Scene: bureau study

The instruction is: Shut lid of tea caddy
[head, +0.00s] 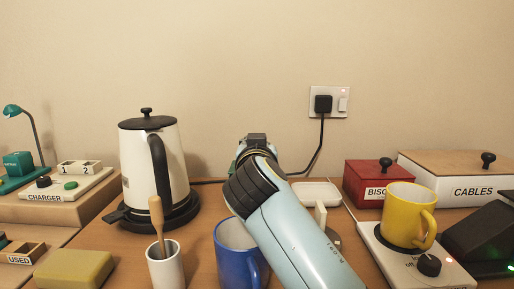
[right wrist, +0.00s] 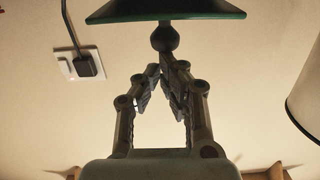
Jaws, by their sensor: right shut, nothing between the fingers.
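The tea caddy is mostly hidden behind my right arm in the head view. A dark plate with a green edge (right wrist: 165,12), probably its lid, shows at the top of the right wrist view. A dark round knob (right wrist: 164,38) sits against it. My right gripper (right wrist: 166,72) is shut with nothing in it, its fingertips close to the knob; I cannot tell whether they touch it. In the head view the right gripper (head: 256,138) is seen from behind, its fingers hidden. My left gripper is not in view.
A kettle (head: 138,160) stands left of my right arm. A white cup (head: 165,268) and a blue mug (head: 232,238) are close in front. A red box (head: 370,178), a yellow mug (head: 401,218) and a cables box (head: 437,183) are at right. A cord hangs from the wall socket (head: 329,102).

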